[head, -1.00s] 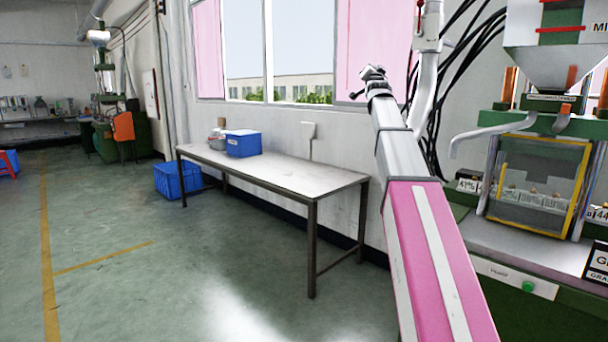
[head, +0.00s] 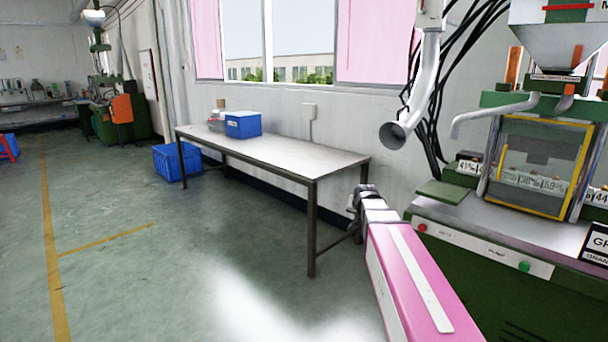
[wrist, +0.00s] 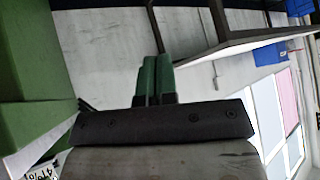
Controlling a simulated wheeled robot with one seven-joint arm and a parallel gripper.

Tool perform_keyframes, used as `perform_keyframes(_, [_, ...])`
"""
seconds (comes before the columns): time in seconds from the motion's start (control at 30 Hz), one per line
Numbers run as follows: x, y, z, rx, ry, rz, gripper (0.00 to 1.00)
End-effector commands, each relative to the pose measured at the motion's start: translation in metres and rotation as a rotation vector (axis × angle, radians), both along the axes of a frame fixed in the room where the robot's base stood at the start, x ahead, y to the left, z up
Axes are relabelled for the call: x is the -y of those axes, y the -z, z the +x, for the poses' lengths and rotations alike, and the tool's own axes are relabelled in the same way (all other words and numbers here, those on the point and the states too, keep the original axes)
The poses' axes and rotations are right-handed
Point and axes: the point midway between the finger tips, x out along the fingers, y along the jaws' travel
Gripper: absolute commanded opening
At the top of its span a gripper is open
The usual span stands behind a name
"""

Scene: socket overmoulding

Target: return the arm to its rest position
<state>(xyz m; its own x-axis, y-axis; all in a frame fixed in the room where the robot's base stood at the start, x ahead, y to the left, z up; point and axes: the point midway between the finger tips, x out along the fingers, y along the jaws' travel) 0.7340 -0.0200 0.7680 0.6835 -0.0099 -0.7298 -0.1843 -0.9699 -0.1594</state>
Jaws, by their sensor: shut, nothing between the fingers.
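My arm is the pink link with a white stripe at the lower right of the head view. Its grey end with my gripper (head: 358,200) is low, in front of the right end of the table, and the fingertips are hard to make out there. In the wrist view my gripper (wrist: 154,75) shows two green fingers side by side, shut with nothing between them. The wrist view looks tilted, with the table frame above and a green machine side at left.
A long table (head: 290,165) carries a blue bin (head: 243,124). A blue crate (head: 177,161) stands on the floor behind. The green moulding machine (head: 480,262) stands close on the right, with a grey duct (head: 420,95) above. The floor at left is clear.

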Motion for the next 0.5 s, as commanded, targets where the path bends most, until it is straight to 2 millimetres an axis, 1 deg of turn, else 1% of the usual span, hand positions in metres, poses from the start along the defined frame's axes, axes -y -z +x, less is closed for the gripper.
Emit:
perform_keyframes(0.03, [-0.003,0.025,-0.025,-0.065,-0.017,-0.012,0.00])
perform_keyframes(0.07, [-0.004,0.038,-0.037,-0.105,-0.027,-0.018,0.00])
perform_keyframes(0.1, [-0.006,0.055,-0.053,-0.157,-0.042,-0.027,0.00])
perform_keyframes(0.17, [-0.008,0.080,-0.078,-0.235,-0.065,-0.038,0.00])
perform_keyframes(0.2, [-0.010,0.094,-0.096,-0.287,-0.080,-0.046,0.00])
perform_keyframes(0.27, [-0.012,0.116,-0.122,-0.364,-0.105,-0.055,0.00])
perform_keyframes(0.3, [-0.013,0.129,-0.141,-0.416,-0.121,-0.061,0.00])
perform_keyframes(0.37, [-0.015,0.147,-0.167,-0.490,-0.146,-0.069,0.00])
perform_keyframes(0.4, [-0.016,0.157,-0.183,-0.536,-0.161,-0.072,0.00])
perform_keyframes(0.5, [-0.018,0.176,-0.218,-0.632,-0.195,-0.079,0.00])
